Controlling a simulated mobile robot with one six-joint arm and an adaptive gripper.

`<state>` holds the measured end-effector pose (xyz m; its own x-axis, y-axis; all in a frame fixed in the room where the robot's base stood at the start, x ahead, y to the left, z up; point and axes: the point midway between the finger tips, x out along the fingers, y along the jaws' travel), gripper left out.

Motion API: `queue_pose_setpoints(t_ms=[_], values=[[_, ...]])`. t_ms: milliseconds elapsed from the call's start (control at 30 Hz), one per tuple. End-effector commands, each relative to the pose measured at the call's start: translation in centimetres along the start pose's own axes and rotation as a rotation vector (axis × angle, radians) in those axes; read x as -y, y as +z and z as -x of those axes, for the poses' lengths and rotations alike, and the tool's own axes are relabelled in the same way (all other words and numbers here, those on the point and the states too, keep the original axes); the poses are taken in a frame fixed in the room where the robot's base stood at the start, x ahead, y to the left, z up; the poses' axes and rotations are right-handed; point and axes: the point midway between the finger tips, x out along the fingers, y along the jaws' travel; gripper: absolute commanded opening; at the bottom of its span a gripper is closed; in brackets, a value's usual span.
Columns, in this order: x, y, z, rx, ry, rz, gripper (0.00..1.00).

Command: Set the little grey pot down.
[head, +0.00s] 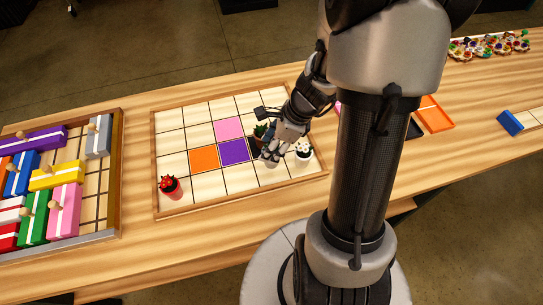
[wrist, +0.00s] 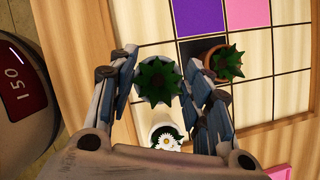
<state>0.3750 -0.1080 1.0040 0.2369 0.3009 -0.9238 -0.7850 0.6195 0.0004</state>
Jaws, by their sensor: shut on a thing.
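The little grey pot (wrist: 141,93) holds a dark green spiky plant and sits between the two fingers of my gripper (wrist: 160,100) in the wrist view. My gripper is shut on it. In the head view the grey pot (head: 271,158) shows under my gripper (head: 276,148), over the right part of the gridded board (head: 188,122). I cannot tell whether its base touches the board. The board has orange, pink, purple and black squares among pale ones.
A terracotta pot with a green plant (wrist: 212,72) stands close by on the black square. A white pot with a daisy (head: 303,154) is just right of the grey pot. A red pot (head: 172,189) stands at the board's front left. Pale squares at back left are bare.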

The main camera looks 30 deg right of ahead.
Motion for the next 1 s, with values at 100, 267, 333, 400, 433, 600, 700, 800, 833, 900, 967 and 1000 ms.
queue_pose_setpoints(t_ms=[100, 267, 333, 400, 433, 600, 700, 800, 833, 900, 967, 1000], values=[[-0.1, -0.7, -1.6, 0.000, 0.003, -0.001, 0.00], [0.0, -1.5, -3.7, 0.000, 0.001, -0.002, 0.00], [0.0, -1.6, -3.8, 0.000, 0.001, 0.000, 0.00], [0.0, -1.5, -3.7, 0.000, 0.000, 0.001, 0.00], [0.0, -1.5, -3.6, 0.000, 0.000, 0.001, 0.00], [0.0, -1.6, -3.8, 0.000, 0.000, 0.001, 0.00], [0.0, -1.7, -4.0, 0.000, 0.001, 0.000, 0.47], [0.0, -1.6, -4.0, 0.000, 0.001, 0.000, 0.54], [0.0, -1.6, -4.0, 0.000, 0.001, 0.000, 0.56], [0.0, -1.6, -4.0, 0.000, 0.001, 0.000, 0.60], [0.0, -1.6, -4.0, 0.000, 0.001, 0.000, 0.64], [0.0, -1.6, -4.0, 0.000, 0.001, 0.000, 0.65]])
